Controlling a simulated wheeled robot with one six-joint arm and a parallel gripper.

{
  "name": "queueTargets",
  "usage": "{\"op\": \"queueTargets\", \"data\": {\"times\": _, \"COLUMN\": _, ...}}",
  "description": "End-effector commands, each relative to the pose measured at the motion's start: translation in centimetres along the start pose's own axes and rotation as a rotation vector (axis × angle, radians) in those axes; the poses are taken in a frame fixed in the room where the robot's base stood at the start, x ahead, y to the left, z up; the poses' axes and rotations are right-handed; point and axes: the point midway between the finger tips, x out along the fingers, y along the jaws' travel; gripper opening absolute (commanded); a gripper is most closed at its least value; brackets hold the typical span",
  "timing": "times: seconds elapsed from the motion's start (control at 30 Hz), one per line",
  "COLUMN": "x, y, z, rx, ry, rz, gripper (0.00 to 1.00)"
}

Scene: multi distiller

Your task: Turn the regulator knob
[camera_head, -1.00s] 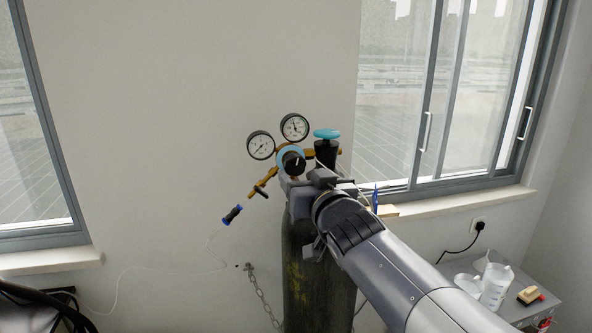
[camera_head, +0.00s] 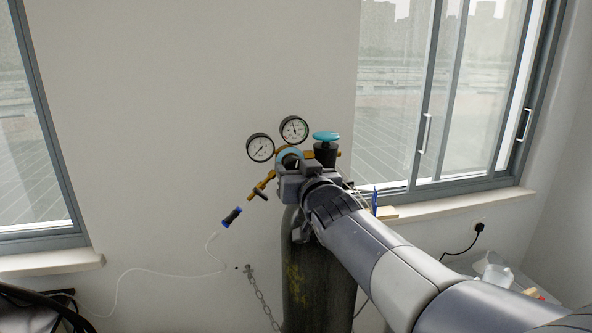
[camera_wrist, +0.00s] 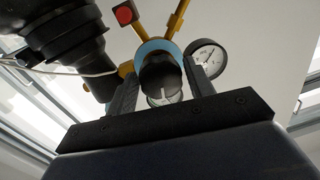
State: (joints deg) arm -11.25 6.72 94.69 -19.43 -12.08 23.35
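The regulator (camera_head: 267,181) is a brass body with a blue ring and two round gauges, mounted at the top of a dark gas cylinder (camera_head: 303,275). Its black regulator knob (camera_wrist: 160,74) sits in front of the blue ring, with a white mark on its face. In the head view my gripper mostly hides the knob. In the wrist view my gripper (camera_wrist: 159,70) is open, with one finger on each side of the knob. I cannot tell whether the fingers touch it.
A cyan valve handwheel (camera_head: 326,137) stands just right of the regulator, close to my gripper. Two gauges (camera_head: 294,130) rise above it. A blue-ended hose fitting (camera_head: 232,217) hangs at lower left. A wall and windows lie behind; a side table (camera_head: 508,275) is at lower right.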

Motion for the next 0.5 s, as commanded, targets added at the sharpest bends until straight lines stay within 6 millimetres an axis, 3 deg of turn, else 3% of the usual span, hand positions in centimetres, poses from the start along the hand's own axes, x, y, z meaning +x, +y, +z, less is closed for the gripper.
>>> {"op": "queueTargets", "data": {"times": 0.33, "x": -0.02, "y": 0.01, "z": 0.0, "rx": 0.0, "ry": 0.0, "rz": 0.0, "gripper": 0.21}}
{"op": "queueTargets", "data": {"times": 0.5, "x": -0.02, "y": 0.01, "z": -0.01, "rx": 0.006, "ry": 0.0, "rz": 0.0, "gripper": 0.2}}
